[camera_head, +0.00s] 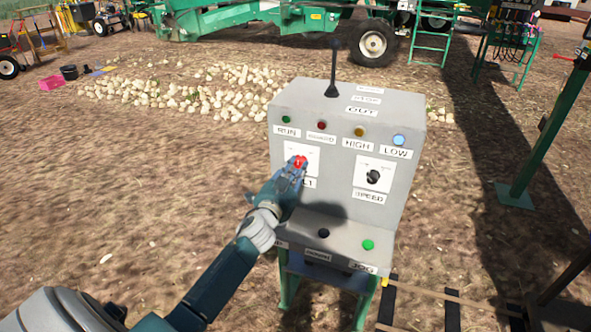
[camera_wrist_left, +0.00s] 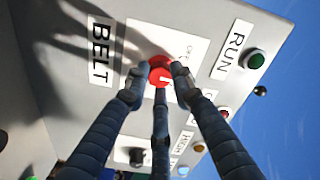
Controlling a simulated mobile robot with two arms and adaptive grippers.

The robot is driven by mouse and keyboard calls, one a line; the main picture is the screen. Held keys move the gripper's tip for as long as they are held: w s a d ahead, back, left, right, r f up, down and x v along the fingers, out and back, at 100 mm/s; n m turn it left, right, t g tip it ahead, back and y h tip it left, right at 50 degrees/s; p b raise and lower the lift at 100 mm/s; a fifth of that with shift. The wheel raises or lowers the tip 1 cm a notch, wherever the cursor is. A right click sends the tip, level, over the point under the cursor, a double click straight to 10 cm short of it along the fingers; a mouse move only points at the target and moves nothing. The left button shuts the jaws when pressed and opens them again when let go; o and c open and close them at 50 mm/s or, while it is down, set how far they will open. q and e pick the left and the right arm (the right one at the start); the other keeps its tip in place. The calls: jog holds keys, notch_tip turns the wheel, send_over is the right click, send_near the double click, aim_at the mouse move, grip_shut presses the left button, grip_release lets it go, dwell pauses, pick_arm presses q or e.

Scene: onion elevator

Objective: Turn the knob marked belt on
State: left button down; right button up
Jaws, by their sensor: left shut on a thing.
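The red belt knob (camera_head: 299,162) sits on a white plate at the left of the grey control box (camera_head: 335,225). In the left wrist view the red knob (camera_wrist_left: 160,74) shows beside the label BELT (camera_wrist_left: 101,51). My left gripper (camera_head: 296,168) is at the knob, its blue-grey fingers closed around it. In the left wrist view the fingers of my left gripper (camera_wrist_left: 158,80) touch the knob from several sides. A white mark shows on the knob's face. The fingers hide part of the knob and plate. My right gripper is not in view.
A black speed knob (camera_head: 374,177) is at the right of the panel. Several lamps line its top, and a black lever (camera_head: 333,70) stands on the box. A green button (camera_head: 368,245) is on the lower ledge. A green post (camera_head: 530,150) stands at right. Bare ground lies left.

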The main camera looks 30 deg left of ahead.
pick_arm(q)
jog(key=m, duration=0.4)
jog(key=shift+w+d+r+m, duration=0.1)
jog(key=shift+d+r+m, duration=0.05)
jog(key=shift+r+m, duration=0.25)
jog(key=m, duration=0.4)
jog(key=shift+d+f, duration=0.1)
jog(key=shift+f+m, duration=0.1)
jog(key=shift+m, duration=0.2)
jog(key=c, duration=1.7)
grip_release()
jog(key=shift+b, duration=0.3)
jog(key=shift+c, duration=0.2)
jog(key=shift+o, duration=1.4)
jog(key=shift+d+f, duration=0.1)
jog(key=shift+d, duration=0.1)
